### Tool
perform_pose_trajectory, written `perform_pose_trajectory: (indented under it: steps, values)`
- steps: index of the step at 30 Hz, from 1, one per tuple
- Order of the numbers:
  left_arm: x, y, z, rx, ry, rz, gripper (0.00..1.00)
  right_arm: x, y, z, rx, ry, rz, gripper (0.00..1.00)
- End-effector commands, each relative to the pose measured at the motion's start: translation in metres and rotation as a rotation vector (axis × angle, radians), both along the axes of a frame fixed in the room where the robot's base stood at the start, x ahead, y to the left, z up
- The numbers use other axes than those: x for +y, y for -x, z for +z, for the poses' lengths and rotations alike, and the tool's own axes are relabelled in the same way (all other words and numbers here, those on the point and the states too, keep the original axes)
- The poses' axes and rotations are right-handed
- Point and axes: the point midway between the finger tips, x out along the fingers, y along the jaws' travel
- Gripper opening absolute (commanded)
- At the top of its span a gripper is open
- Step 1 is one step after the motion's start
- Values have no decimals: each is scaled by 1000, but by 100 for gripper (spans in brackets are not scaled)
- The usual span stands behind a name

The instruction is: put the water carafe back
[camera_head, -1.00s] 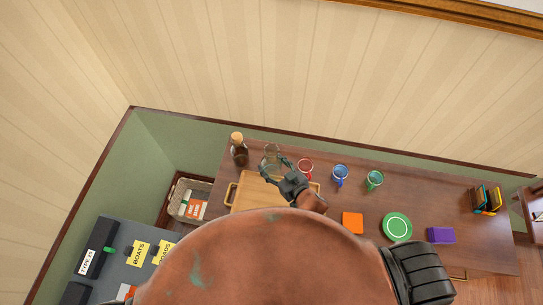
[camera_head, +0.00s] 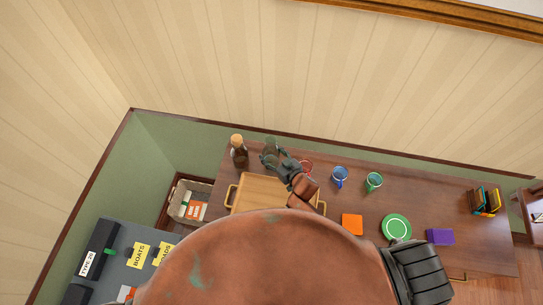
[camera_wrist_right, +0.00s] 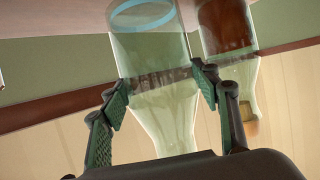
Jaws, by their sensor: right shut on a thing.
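The clear glass water carafe (camera_wrist_right: 165,100) is between the fingers of my right gripper (camera_wrist_right: 160,95) in the right wrist view, where it appears upside down with a blue ring at its base. In the head view my right gripper (camera_head: 272,155) is at the back left of the wooden table (camera_head: 300,165), and only a little of the carafe (camera_head: 271,142) shows past the fingers. I cannot tell whether its base touches the tabletop. My left gripper is not in view.
A dark corked bottle (camera_head: 239,153) stands just left of the carafe. Red (camera_head: 307,166), blue (camera_head: 340,175) and green (camera_head: 373,181) mugs stand to the right. A wooden tray (camera_head: 262,190) lies in front, with an orange block (camera_head: 352,223) and green plate (camera_head: 396,227) farther right.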

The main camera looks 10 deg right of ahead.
Motion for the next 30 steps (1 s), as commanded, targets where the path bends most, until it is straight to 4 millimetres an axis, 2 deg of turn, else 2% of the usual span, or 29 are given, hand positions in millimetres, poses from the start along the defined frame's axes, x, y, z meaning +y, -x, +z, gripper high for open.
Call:
perform_pose_trajectory:
  steps: [5,16,17,24,30]
  values:
    - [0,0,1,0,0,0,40,2,-2,-10,-7,-3,2,2]
    - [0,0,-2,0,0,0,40,2,-1,-13,-8,-2,3,2]
    - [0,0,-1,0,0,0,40,0,0,-16,-1,0,0,58]
    - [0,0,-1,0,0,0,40,0,0,-16,-1,0,0,74]
    - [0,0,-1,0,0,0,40,0,0,-16,-1,0,0,74]
